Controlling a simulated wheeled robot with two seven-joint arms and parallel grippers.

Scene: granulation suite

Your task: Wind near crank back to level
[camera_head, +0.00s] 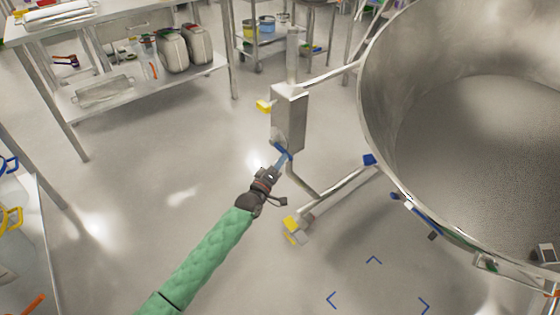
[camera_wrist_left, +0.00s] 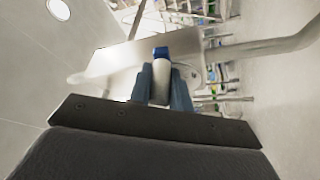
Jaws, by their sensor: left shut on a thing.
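The near crank sits on the side of a grey metal box (camera_head: 289,112) on the stand of a large steel bowl. Its blue-ended handle (camera_head: 281,150) shows just beyond my left gripper (camera_head: 283,160). In the left wrist view, the two blue-grey fingers of my left gripper (camera_wrist_left: 163,88) are shut on the pale crank handle (camera_wrist_left: 161,54), whose blue end sticks out past them. Much of the crank arm is hidden by the gripper, so I cannot tell its exact angle. My right gripper is in neither view.
The large steel bowl (camera_head: 376,120) fills the right side. Its stand has a low leg (camera_head: 340,188) with a yellow-marked caster (camera_head: 291,226). A steel shelf table (camera_head: 150,88) with canisters stands at the upper left. The floor around my left arm is clear.

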